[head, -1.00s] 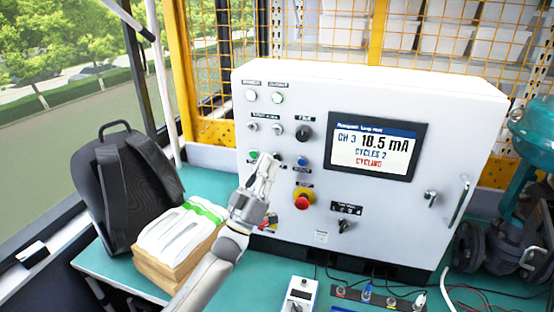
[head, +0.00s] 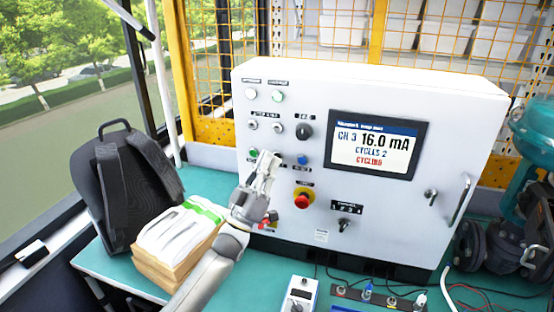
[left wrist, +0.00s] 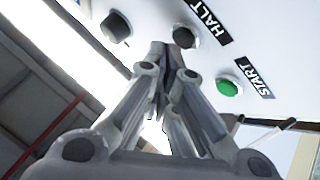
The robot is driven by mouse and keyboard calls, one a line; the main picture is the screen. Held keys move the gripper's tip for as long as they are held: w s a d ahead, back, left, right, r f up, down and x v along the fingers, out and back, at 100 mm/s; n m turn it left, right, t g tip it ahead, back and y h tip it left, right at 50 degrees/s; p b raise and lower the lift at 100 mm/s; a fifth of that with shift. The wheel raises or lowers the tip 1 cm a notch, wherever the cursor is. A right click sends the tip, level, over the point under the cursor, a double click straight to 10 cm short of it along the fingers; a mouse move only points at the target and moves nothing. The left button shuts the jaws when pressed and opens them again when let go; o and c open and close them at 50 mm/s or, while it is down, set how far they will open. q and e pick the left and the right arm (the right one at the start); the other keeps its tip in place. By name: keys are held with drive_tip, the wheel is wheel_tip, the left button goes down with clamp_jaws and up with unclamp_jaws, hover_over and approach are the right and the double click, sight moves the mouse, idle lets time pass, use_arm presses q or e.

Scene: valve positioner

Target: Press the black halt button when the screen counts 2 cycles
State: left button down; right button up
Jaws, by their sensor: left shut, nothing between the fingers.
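The screen (head: 373,145) on the white cabinet reads CH 3, 16.0 mA, CYCLES 2, with CYCLING in red. My left gripper (head: 267,157) is shut and empty, its tips close to the cabinet's button row. In the left wrist view, the dark halt button (left wrist: 184,36) sits by its HALT label, just right of the shut fingertips (left wrist: 163,48). I cannot tell whether they touch it. In the head view the gripper hides the halt button. The green start button (head: 253,153) is left of the tips; it also shows in the left wrist view (left wrist: 229,88). My right gripper is not in view.
A blue button (head: 302,160) and a red emergency stop (head: 302,201) on yellow are right of the gripper. A black backpack (head: 125,185) and a paper stack (head: 178,240) are on the left. A meter (head: 299,294) and cables lie at the front.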

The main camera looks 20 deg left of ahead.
use_arm(q)
drive_tip(key=shift+w, duration=0.15)
drive_tip(key=shift+w+b, duration=0.35)
idle(0.7)
drive_tip(key=shift+s, duration=0.1)
drive_tip(key=shift+s+p, duration=0.45)
drive_tip(key=shift+s, duration=0.25)
drive_tip(key=s+p, duration=0.2)
drive_tip(key=s, duration=0.3)
drive_tip(key=shift+d+p, duration=0.15)
drive_tip(key=shift+p, duration=0.2)
